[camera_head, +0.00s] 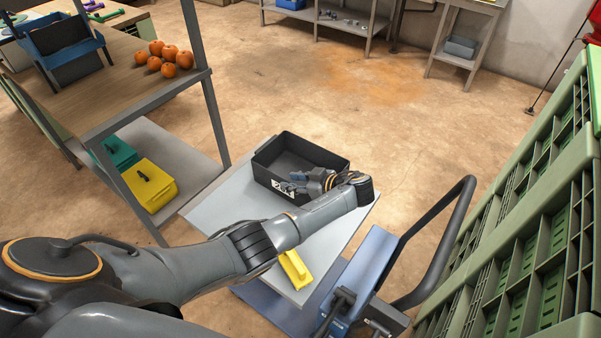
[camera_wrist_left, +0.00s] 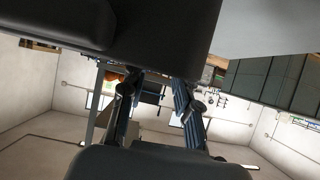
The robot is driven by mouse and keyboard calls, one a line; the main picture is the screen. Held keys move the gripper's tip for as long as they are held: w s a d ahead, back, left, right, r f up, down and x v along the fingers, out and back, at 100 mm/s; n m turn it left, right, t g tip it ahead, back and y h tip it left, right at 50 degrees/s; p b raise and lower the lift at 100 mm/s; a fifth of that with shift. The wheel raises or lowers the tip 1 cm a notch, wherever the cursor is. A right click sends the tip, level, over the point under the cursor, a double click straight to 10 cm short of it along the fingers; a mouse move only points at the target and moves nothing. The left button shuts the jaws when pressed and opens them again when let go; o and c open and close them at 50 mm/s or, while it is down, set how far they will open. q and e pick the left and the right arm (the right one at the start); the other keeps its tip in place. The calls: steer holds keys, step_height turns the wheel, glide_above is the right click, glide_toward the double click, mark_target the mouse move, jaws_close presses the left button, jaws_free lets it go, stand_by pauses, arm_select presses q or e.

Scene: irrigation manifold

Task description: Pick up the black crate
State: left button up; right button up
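The black crate (camera_head: 272,158) stands upright and looks empty on the grey top of a cart (camera_head: 213,208) in the head view. My left arm reaches across the cart from the left. Its gripper (camera_head: 290,183) points left at the crate's near side and covers part of it. In the left wrist view the two fingers (camera_wrist_left: 160,85) stand apart with a gap between them. A large dark surface, likely the crate (camera_wrist_left: 150,40), fills the top, close to the fingertips. I cannot tell whether they touch it. My right gripper is not in view.
A yellow object (camera_head: 295,268) lies on the cart top near my forearm. A workbench (camera_head: 118,92) with oranges (camera_head: 168,56) stands left, yellow (camera_head: 152,186) and teal boxes on its lower shelf. Stacked green crates (camera_head: 530,230) stand right. The floor beyond the cart is clear.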

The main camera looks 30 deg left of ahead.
mark_target(287, 181)
arm_select(q)
steer(key=shift+x, duration=1.6)
steer(key=shift+d, duration=0.1)
jaws_close()
